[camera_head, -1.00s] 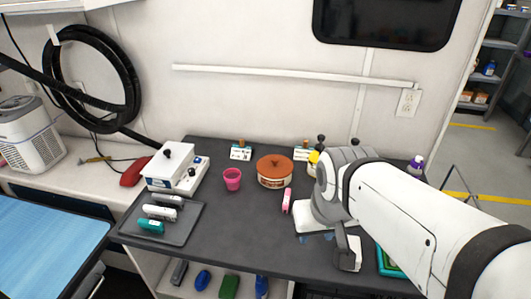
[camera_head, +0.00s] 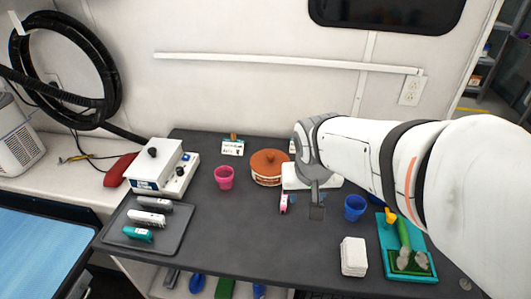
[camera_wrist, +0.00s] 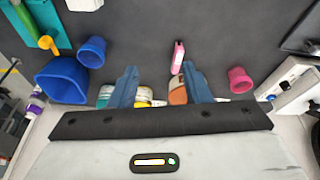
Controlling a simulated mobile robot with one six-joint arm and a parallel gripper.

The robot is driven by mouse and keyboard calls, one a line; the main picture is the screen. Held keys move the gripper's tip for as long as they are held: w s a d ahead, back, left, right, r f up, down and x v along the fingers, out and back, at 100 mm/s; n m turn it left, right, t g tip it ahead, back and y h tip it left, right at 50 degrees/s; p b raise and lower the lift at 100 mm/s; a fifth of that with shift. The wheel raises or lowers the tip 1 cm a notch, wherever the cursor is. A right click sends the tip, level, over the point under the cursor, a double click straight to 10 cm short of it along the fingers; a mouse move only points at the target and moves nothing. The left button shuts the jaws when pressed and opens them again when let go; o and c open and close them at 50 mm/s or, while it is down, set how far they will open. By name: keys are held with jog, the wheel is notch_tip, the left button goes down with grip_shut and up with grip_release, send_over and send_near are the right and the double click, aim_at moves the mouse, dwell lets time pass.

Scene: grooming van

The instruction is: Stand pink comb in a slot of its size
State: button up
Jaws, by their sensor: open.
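The small pink comb (camera_head: 283,203) lies on the dark grey table, in front of the brown-lidded round tub (camera_head: 268,165). It also shows in the wrist view (camera_wrist: 178,57), between and just beyond the fingertips. My gripper (camera_head: 316,212) is open and empty, above the table just right of the comb and apart from it. Its two blue-grey fingers show in the wrist view (camera_wrist: 161,70). A white flat thing (camera_head: 292,180) behind the gripper is partly hidden by my arm. I cannot make out any comb slot.
A pink cup (camera_head: 224,177), a white control box (camera_head: 160,168) and a dark tray (camera_head: 175,230) with clippers stand left. Right are a blue cup (camera_head: 355,208), a white block (camera_head: 354,256) and a teal tray (camera_head: 432,278). The table front centre is clear.

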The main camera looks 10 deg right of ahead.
jog(key=m+b, duration=0.2)
send_near(284, 196)
jog(key=shift+s+a+f+t, duration=0.1)
jog(key=shift+a+f+t, duration=0.3)
jog(key=shift+f, duration=0.35)
jog(key=shift+x, duration=1.2)
jog(key=shift+d+x, duration=0.25)
jog(key=shift+x, duration=1.15)
jog(key=shift+d+x, duration=0.25)
jog(key=shift+x, duration=1.1)
jog(key=shift+r, duration=0.1)
jog(key=shift+c, duration=0.2)
grip_shut()
